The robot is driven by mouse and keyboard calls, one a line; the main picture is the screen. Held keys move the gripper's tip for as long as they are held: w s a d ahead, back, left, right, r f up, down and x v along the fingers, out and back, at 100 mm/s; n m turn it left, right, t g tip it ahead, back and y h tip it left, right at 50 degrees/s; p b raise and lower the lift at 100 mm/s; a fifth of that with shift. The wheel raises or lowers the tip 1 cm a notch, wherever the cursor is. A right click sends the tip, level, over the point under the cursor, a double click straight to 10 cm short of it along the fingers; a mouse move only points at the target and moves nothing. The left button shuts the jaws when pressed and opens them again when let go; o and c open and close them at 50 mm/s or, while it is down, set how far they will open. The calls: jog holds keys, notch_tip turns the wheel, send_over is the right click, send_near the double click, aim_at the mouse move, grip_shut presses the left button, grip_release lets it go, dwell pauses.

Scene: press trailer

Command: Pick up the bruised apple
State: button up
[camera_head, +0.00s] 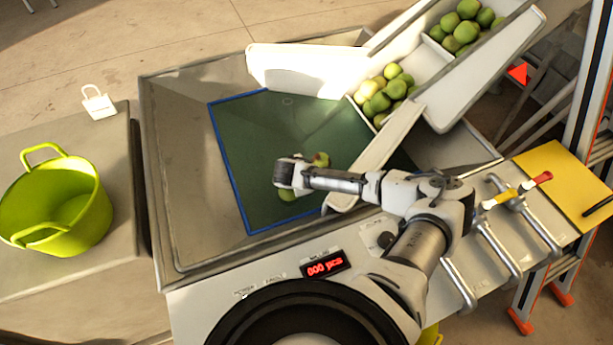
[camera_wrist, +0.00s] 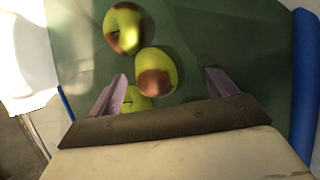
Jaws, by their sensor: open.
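In the wrist view three yellow-green apples lie on the green mat (camera_head: 262,130). The far apple (camera_wrist: 123,27) has brown patches around its lower and left sides. The middle apple (camera_wrist: 156,72) has a large brown patch facing me. The nearest apple (camera_wrist: 135,99) is partly hidden by my gripper; its visible part looks green with a small dark mark. My gripper (camera_wrist: 166,80) is open and empty, its fingers on either side of the middle apple in the picture. In the head view one apple with a reddish patch (camera_head: 321,159) and a green one (camera_head: 287,195) show beside my gripper (camera_head: 284,184).
The mat lies in a metal tray (camera_head: 180,170) with a blue border. A white chute (camera_head: 470,85) holds several green apples at the upper right. A lime bucket (camera_head: 60,205) stands on the left table. Metal rails (camera_head: 500,245) and a display (camera_head: 325,267) lie near my arm.

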jog(key=c, duration=1.1)
jog(key=shift+c, duration=0.2)
notch_tip(320, 180, up, 20)
jog(key=b, duration=0.2)
jog(key=shift+s+b, duration=0.15)
jog(key=shift+b, duration=0.2)
